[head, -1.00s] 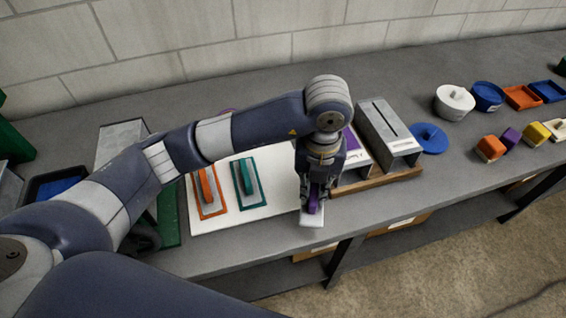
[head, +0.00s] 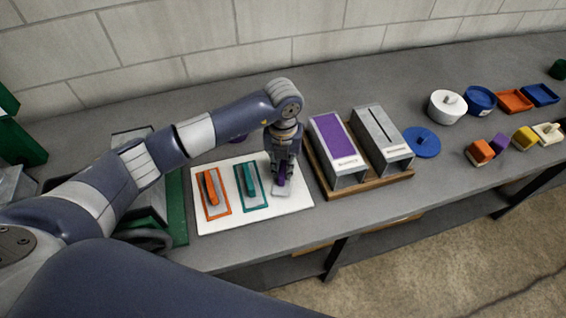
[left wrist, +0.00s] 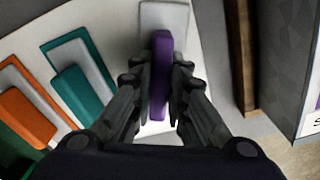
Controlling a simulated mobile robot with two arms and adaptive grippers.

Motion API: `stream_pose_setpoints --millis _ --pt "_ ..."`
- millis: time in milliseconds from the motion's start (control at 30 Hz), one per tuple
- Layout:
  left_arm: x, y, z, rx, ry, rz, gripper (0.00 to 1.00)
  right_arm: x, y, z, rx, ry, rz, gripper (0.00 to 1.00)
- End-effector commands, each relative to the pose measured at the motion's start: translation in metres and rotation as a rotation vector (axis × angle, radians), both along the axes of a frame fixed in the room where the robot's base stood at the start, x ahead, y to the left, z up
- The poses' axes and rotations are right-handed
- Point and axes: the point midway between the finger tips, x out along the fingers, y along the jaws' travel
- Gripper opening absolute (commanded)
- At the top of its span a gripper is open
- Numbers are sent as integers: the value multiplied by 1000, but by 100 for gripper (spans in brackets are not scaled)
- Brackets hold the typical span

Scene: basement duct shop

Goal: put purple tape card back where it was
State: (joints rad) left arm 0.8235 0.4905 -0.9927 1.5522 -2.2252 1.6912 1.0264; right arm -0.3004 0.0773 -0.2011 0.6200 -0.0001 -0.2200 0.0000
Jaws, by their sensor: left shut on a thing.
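The purple tape card is a pale grey plate (head: 282,192) with a purple grip (left wrist: 161,72). My left gripper (head: 281,180) is shut on that grip and points down over the right part of a white board (head: 240,215). In the left wrist view the gripper (left wrist: 158,105) has a finger on each side of the grip. I cannot tell whether the plate touches the board. On the board, to the left, lie a teal-edged card (head: 249,186) and an orange-edged card (head: 213,193), each with a matching grip. My right gripper is not in view.
A purple-topped box (head: 334,135) and a grey slotted box (head: 382,138) stand on a wooden base (head: 365,190) close right of the board. A blue disc (head: 424,141) lies beyond.

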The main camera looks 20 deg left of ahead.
Motion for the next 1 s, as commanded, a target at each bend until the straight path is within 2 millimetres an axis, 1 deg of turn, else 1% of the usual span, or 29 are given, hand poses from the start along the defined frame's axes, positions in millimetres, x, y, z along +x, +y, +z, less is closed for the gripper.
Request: stream_pose_setpoints --millis 167,267,300,367,400,667,800,833,967,1000 --pt "0 0 -1 0 0 0 0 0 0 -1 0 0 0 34" --pt "0 0 -4 0 0 0 0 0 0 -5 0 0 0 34" --pt "0 0 -4 0 0 0 19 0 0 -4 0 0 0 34" --pt "0 0 -3 0 0 0 33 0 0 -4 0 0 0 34" --pt "0 0 -3 0 0 0 35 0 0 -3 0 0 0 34" --pt "0 0 -3 0 1 1 35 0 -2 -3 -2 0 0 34" --pt "0 0 3 0 0 1 35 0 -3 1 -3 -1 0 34" --pt "1 0 4 -2 -2 0 35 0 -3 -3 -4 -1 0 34" --pt "1 0 25 -1 -5 -1 35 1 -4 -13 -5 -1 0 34" --pt "2 0 34 -1 -6 0 35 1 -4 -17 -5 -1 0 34"
